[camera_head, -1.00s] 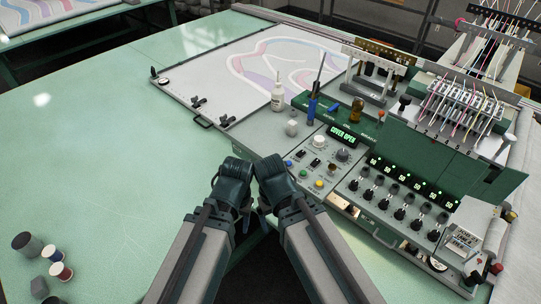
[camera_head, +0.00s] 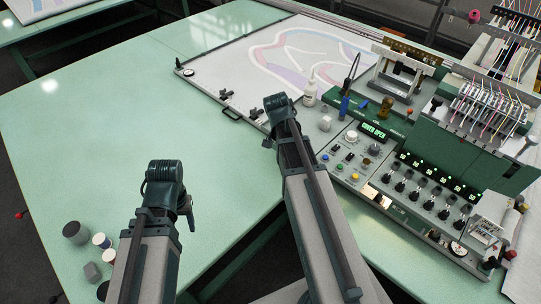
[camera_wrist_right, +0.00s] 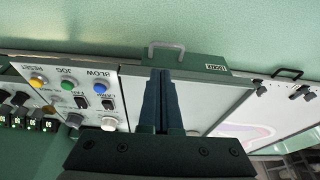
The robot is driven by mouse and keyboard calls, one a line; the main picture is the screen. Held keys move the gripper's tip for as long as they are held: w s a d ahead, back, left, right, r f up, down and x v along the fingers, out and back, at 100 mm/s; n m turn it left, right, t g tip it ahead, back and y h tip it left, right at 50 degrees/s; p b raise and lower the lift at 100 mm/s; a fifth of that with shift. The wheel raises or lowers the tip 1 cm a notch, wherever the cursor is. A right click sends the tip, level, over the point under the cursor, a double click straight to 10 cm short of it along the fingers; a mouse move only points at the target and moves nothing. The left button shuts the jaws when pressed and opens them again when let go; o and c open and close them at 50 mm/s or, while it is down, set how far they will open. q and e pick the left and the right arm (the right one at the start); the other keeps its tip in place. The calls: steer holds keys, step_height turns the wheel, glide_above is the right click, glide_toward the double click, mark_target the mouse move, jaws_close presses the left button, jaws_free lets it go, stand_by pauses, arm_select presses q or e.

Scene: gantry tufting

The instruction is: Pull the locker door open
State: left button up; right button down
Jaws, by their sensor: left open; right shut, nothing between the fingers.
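In the right wrist view, a green panel (camera_wrist_right: 205,60) with a small white label, too small to read surely, runs along the console's edge. I take it for the locker door; it looks shut. A grey U-shaped handle (camera_wrist_right: 166,46) stands out from it. My right gripper (camera_wrist_right: 158,75) is shut and empty, its fingertips just below the handle in that view and not around it. In the head view my right gripper (camera_head: 268,141) is by the console's left edge, and the door is hidden there. My left gripper (camera_head: 189,214) is open and empty over the green table.
The control console (camera_head: 350,155) with buttons and knobs lies right of my right arm. A white bottle (camera_head: 311,90) and a blue-handled tool (camera_head: 345,105) stand on it. Spools (camera_head: 76,232) sit at the lower left. The green table (camera_head: 110,120) is mostly clear.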

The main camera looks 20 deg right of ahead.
arm_select(q)
step_height(320, 180, down, 10)
steer(key=b, duration=0.9)
steer(key=shift+r+b, duration=0.15)
steer(key=shift+b, duration=0.2)
arm_select(e)
steer(key=x, duration=1)
steer(key=shift+a, duration=0.25)
